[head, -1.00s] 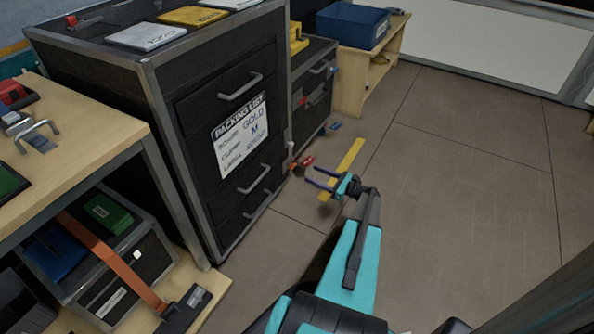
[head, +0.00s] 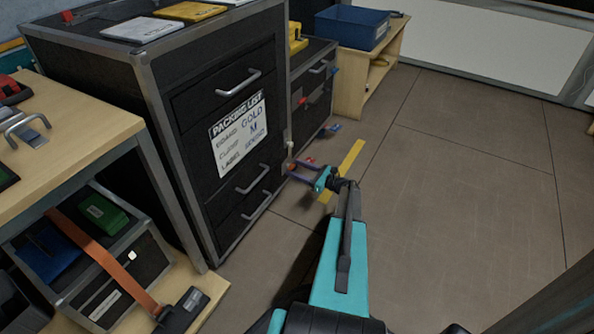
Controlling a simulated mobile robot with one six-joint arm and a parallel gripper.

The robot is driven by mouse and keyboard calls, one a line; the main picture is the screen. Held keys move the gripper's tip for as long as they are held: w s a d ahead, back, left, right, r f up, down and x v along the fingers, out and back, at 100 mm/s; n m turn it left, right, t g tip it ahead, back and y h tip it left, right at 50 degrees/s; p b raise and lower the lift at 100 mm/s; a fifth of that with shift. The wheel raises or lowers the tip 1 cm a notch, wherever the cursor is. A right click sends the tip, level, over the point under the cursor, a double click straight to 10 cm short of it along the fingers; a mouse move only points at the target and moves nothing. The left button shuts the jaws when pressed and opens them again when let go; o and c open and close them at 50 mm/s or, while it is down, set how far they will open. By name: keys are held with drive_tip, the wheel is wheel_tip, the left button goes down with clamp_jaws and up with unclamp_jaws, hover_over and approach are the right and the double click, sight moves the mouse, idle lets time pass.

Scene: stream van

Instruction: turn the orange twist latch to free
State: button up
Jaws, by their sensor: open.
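The orange twist latch (head: 291,169) is a small orange piece low at the right edge of the black drawer cabinet. My gripper (head: 297,171) is open, its two thin dark fingers pointing left at the latch. The fingertips are at or very close to the latch and partly cover it. I cannot tell whether they touch it, or which way the latch is turned.
The black drawer cabinet (head: 186,124) carries a packing list (head: 238,135). A lower cabinet with red and blue fittings (head: 318,90) stands behind it. A yellow floor strip (head: 351,157) lies beside my gripper. The floor to the right is clear.

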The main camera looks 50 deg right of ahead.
drive_tip(key=c, duration=1.1)
drive_tip(key=shift+o, duration=0.3)
drive_tip(key=shift+n, duration=0.5)
drive_tip(key=shift+s+a+f+n+b, duration=0.1)
drive_tip(key=shift+n+b, duration=1.4)
drive_tip(key=shift+n, duration=2.75)
drive_tip(key=shift+f+n+b, duration=0.1)
drive_tip(key=shift+n+b, duration=1.4)
drive_tip(key=shift+n, duration=2.75)
